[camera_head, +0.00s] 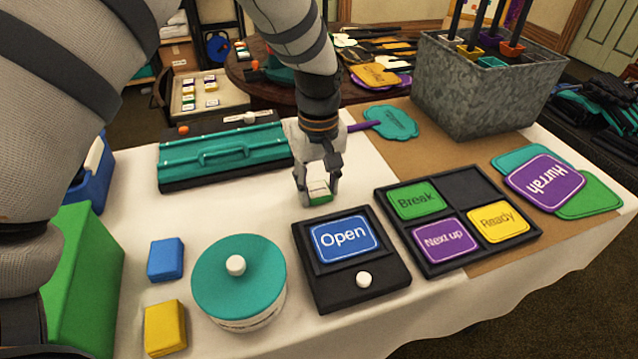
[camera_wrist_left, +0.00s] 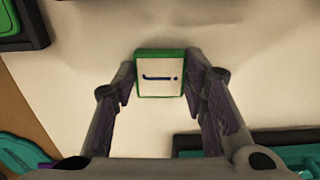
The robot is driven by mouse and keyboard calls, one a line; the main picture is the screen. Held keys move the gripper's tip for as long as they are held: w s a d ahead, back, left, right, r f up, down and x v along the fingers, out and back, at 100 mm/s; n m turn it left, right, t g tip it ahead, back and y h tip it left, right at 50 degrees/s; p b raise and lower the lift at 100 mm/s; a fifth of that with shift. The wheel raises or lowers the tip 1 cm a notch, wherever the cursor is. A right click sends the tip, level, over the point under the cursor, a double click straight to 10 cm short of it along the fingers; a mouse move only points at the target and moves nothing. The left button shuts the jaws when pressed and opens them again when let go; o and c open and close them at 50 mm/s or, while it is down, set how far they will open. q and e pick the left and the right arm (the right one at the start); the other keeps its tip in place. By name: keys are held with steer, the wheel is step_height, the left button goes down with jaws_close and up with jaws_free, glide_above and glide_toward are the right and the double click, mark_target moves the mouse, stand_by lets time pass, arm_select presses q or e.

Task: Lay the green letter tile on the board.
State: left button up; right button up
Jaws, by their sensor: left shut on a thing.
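My left gripper (camera_head: 318,193) is shut on the green letter tile (camera_head: 319,187), over the white cloth just behind the black stand with the blue "Open" card. A black board (camera_head: 435,220) with four compartments lies to the right of the gripper. It holds green "Break", purple "Next up" and yellow "Ready" cards; its back right compartment is empty. My right gripper is not in view.
The "Open" stand (camera_head: 325,293) is in front of the gripper, with a teal-lidded round tin (camera_head: 239,280) left of it. A teal case (camera_head: 222,150) lies behind left. A metal planter (camera_head: 475,95) stands back right. Cards (camera_head: 550,180) lie at the right edge.

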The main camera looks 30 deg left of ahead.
arm_select(q)
steer(key=o, duration=0.9)
steer(key=shift+f, duration=0.1)
steer(key=shift+o, duration=0.2)
